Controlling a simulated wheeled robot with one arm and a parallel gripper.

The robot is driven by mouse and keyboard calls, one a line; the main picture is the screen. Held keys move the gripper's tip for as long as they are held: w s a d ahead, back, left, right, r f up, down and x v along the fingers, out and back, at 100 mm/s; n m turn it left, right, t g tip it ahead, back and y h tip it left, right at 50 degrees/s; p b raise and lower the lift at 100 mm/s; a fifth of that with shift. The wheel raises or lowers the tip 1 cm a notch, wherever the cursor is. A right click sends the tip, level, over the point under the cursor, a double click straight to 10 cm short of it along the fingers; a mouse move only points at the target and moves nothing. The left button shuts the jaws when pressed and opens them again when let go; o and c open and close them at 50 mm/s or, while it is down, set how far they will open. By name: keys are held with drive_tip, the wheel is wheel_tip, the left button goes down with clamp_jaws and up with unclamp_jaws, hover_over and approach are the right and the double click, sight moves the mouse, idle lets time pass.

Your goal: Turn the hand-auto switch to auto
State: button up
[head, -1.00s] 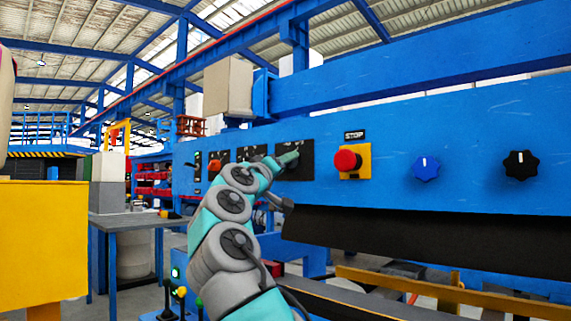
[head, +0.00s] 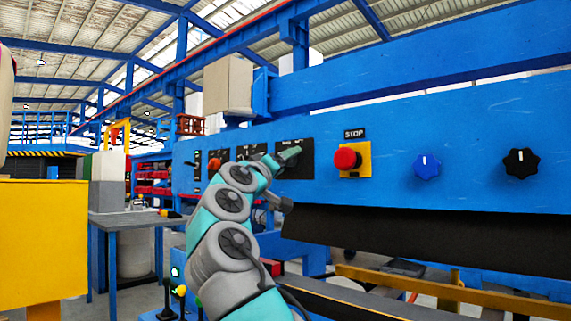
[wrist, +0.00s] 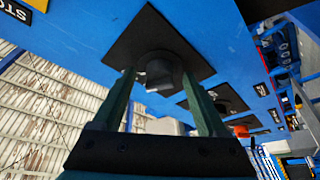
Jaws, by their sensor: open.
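A dark rotary switch knob (wrist: 162,72) sits on a square black plate (wrist: 142,35) on the blue panel. The plate also shows in the head view (head: 306,168), with small lettering along its top too unclear to read. My gripper (wrist: 160,78) is open, with one green finger on each side of the knob in the wrist view. I cannot tell whether the fingers touch it. In the head view my gripper (head: 292,155) is in front of the plate and hides the knob.
Right of the plate are a red stop button (head: 346,159) on yellow, a blue knob (head: 426,167) and a black knob (head: 520,164). More black plates lie to the left, one with an orange knob (head: 215,165). A dark ledge (head: 420,236) runs below the panel.

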drive_tip(key=b+v, duration=0.2)
drive_tip(key=v, duration=0.5)
drive_tip(key=shift+s, duration=0.15)
drive_tip(key=shift+a+f, duration=0.1)
